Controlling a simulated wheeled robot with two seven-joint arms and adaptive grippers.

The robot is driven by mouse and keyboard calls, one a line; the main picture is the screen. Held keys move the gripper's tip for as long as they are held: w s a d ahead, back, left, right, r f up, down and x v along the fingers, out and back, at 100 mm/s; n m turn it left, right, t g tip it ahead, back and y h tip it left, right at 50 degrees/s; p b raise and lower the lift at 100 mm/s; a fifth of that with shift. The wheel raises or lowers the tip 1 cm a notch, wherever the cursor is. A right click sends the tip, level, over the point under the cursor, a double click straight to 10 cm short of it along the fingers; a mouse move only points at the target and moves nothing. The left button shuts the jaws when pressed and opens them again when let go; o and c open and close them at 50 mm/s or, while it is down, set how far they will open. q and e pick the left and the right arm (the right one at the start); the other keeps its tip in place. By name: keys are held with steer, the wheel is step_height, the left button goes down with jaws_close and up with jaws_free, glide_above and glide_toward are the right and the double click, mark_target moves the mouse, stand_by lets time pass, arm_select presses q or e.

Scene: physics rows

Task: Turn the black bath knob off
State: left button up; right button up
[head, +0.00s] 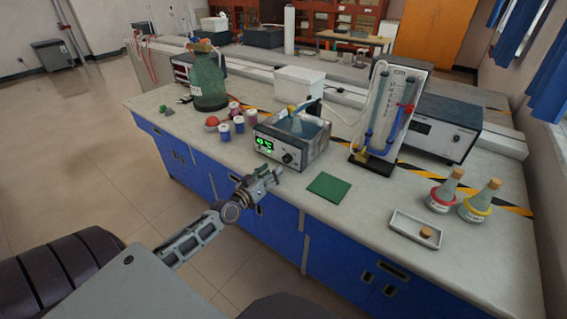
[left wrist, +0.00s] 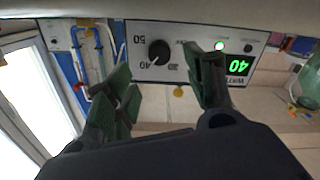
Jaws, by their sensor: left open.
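The water bath (head: 310,152) is a grey box on the bench with a lit green display (head: 264,143) on its front panel. Its black knob (head: 287,158) sits to the right of the display. In the left wrist view, which is upside down, the black knob (left wrist: 158,52) has a pale pointer line and printed numbers around it. My left gripper (head: 268,178) is open and empty, in front of the bench and just short of the panel. In the wrist view the knob appears between its fingers, apart from them.
A green mat (head: 329,186) lies right of the bath, with a tube apparatus (head: 388,115) behind it. Small jars (head: 224,132) and a green bottle (head: 208,82) stand to the left. A white tray (head: 405,222) and corked flasks (head: 443,195) stand at the right.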

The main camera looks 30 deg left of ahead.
mark_target(285, 160)
arm_select(q)
steer(key=shift+w+d, duration=0.2)
steer(key=shift+w, duration=1.7)
steer(key=shift+w+d, duration=0.15)
steer(key=shift+w, duration=1.7)
steer(key=shift+c, duration=0.4)
